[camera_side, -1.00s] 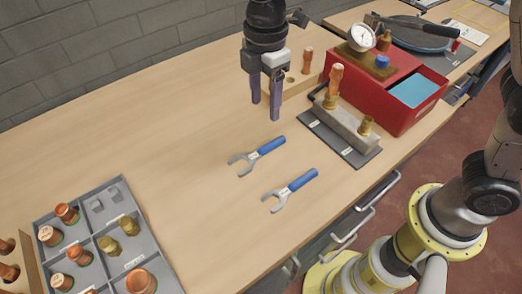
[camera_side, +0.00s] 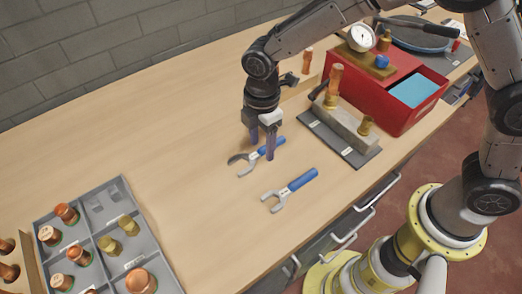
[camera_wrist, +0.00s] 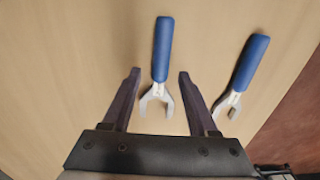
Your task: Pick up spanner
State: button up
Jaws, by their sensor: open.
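Two spanners with blue handles and grey open-ended heads lie flat on the wooden bench. The farther spanner (camera_side: 244,159) is at my gripper (camera_side: 262,147), which points down over its handle and partly hides it. The nearer spanner (camera_side: 290,190) lies apart, closer to the front edge. In the wrist view my gripper (camera_wrist: 158,78) is open, with one dark finger on each side of a spanner (camera_wrist: 162,52), whose head is toward the palm. The other spanner (camera_wrist: 241,75) is outside the right finger. No contact shows, and the exact height above the bench is unclear.
A grey compartment tray (camera_side: 158,258) with copper and brass fittings stands at the lower left. A grey block with brass fittings (camera_side: 347,127) on a dark plate and a red box (camera_side: 420,112) stand to the right. Bench between tray and spanners is clear.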

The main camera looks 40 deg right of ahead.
jog(key=shift+f, duration=0.4)
jog(key=shift+c, duration=0.2)
grip_shut()
jog(key=shift+r, duration=0.1)
dwell(0.9)
